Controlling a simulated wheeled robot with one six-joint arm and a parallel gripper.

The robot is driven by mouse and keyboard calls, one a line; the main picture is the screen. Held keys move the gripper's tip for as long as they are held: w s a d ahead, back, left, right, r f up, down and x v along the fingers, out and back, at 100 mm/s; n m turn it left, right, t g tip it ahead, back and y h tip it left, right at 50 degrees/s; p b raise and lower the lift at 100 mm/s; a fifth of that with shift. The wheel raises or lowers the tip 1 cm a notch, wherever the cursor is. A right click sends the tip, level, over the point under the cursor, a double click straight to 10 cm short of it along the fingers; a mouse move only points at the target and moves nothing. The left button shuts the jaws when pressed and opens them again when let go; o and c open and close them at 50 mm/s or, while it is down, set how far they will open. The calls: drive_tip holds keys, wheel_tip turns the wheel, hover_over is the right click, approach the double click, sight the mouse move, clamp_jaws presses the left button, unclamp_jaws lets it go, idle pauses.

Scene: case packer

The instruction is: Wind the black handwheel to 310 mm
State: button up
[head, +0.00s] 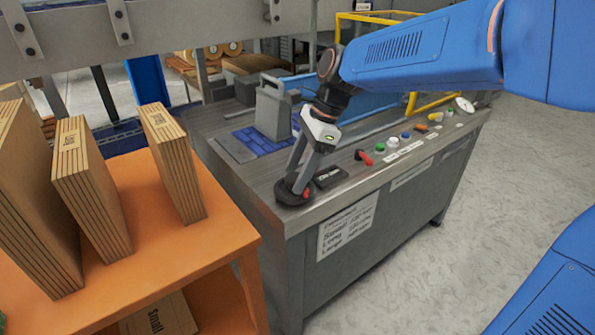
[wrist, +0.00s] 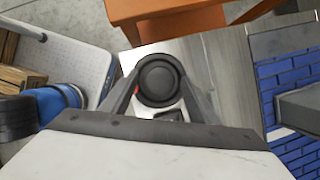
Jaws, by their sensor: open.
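The black handwheel (head: 292,192) lies flat at the near left corner of the grey machine top. It also shows in the wrist view (wrist: 160,80) as a round black wheel between my two fingers. My gripper (head: 297,185) is open and points down over the handwheel, with a finger on either side of it. I cannot tell whether the fingers touch its rim. A small dark display (head: 328,178) sits just right of the handwheel; its reading is too small to make out. In the wrist view the display (wrist: 170,115) is partly hidden by my gripper.
An orange rack (head: 190,255) with flat cardboard cases (head: 175,160) stands close on the left. A red-handled lever (head: 364,157) and several coloured buttons (head: 393,143) line the front edge. A grey block (head: 274,110) stands behind on blue slats (head: 255,142). Open floor (head: 530,160) lies right.

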drive_tip(key=c, duration=1)
